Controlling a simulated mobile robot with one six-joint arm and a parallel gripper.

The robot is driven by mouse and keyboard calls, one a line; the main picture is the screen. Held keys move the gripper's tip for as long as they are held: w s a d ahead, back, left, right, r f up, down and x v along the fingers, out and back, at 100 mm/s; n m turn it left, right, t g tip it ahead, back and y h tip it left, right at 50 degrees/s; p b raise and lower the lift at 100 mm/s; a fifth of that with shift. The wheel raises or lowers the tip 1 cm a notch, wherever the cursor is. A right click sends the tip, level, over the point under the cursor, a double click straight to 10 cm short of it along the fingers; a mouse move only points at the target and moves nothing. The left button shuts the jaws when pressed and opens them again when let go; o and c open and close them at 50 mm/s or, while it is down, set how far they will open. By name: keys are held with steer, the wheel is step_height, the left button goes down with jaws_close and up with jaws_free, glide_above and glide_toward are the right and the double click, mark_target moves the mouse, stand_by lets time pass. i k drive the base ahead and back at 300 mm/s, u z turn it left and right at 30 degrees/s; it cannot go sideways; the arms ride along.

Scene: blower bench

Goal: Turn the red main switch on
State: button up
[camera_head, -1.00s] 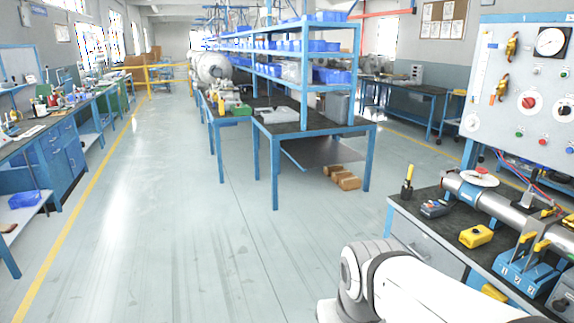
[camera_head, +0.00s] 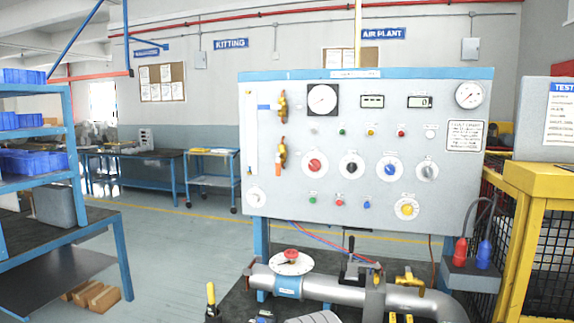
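The red main switch (camera_head: 315,165) is a red knob on a round white dial, at the left of the row of dials on the grey control panel (camera_head: 300,228). Its exact setting is too small to read. Beside it on the panel are a black knob (camera_head: 351,168), a blue knob (camera_head: 390,169) and a grey knob (camera_head: 427,171). A separate red knob on a white disc (camera_head: 291,256) sits on the pipe below the panel. My gripper is not in view.
The bench with a silver pipe (camera_head: 330,289) and yellow-handled valves stands in front of the panel. A blue shelf rack (camera_head: 70,150) stands at left. Floor between rack and panel is clear.

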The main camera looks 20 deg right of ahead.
mark_target(315, 164)
steer(key=z, duration=0.65)
steer(key=i, duration=1.05)
steer(key=z, duration=0.6)
steer(key=k, duration=0.85)
steer(key=z, duration=0.15)
steer(key=i, duration=0.9)
steer(key=u, duration=0.1)
